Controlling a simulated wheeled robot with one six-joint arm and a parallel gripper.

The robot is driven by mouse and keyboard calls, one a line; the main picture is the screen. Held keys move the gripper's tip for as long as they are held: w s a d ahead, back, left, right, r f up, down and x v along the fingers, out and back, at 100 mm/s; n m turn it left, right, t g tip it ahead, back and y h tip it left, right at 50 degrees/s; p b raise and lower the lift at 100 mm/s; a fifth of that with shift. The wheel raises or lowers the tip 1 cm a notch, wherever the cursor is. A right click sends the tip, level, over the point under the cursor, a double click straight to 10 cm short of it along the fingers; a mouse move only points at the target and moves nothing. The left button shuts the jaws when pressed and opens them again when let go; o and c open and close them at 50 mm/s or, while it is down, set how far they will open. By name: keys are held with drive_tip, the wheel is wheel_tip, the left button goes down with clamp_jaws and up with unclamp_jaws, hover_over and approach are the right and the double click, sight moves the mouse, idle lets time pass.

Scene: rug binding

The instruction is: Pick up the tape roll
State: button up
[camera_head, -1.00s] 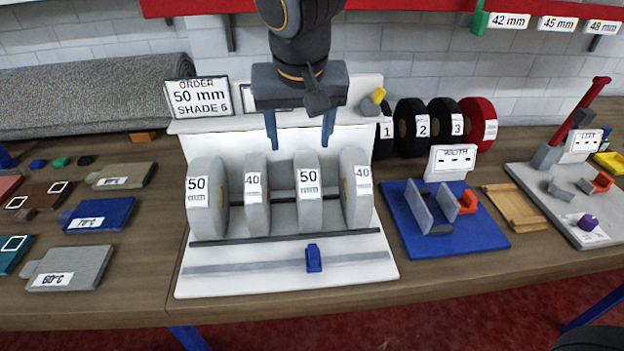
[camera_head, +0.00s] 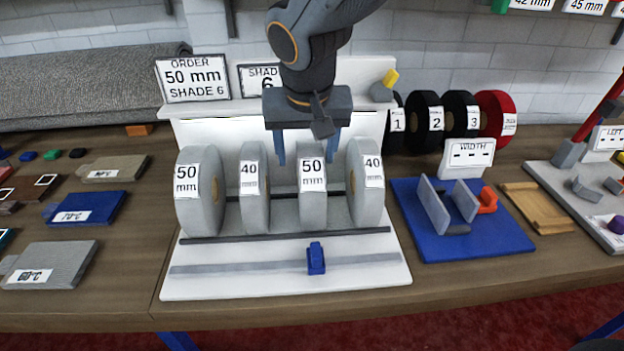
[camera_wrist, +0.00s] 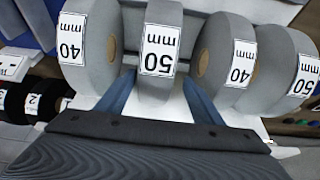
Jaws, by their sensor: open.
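Several grey tape rolls stand upright in a white rack (camera_head: 290,281). From left to right in the head view they are a 50 mm roll (camera_head: 200,205), a 40 mm roll (camera_head: 253,210), a second 50 mm roll (camera_head: 313,208) and a second 40 mm roll (camera_head: 366,207). My gripper (camera_head: 307,160) is open and empty, at the top rear of the second 50 mm roll. In the wrist view that roll (camera_wrist: 161,15) lies between the two fingers (camera_wrist: 158,80), with no grip on it. The fingers point into the gaps beside it.
An order sign (camera_head: 192,78) reads 50 mm, shade 6. Black and red rolls (camera_head: 496,112) stand at the back right. A blue width fixture (camera_head: 480,243) lies right of the rack. A blue slider (camera_head: 316,258) sits on the rack's front strip. Grey and blue plates lie left.

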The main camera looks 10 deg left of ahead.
drive_tip(key=w+f, duration=0.1)
drive_tip(key=w+f+p, duration=0.1)
drive_tip(key=f, duration=0.1)
drive_tip(key=shift+w+d+f, duration=0.1)
drive_tip(key=shift+f, duration=0.05)
drive_tip(key=shift+w+f, duration=0.25)
drive_tip(key=shift+f, duration=0.3)
clamp_jaws()
drive_tip(key=shift+r, duration=0.1)
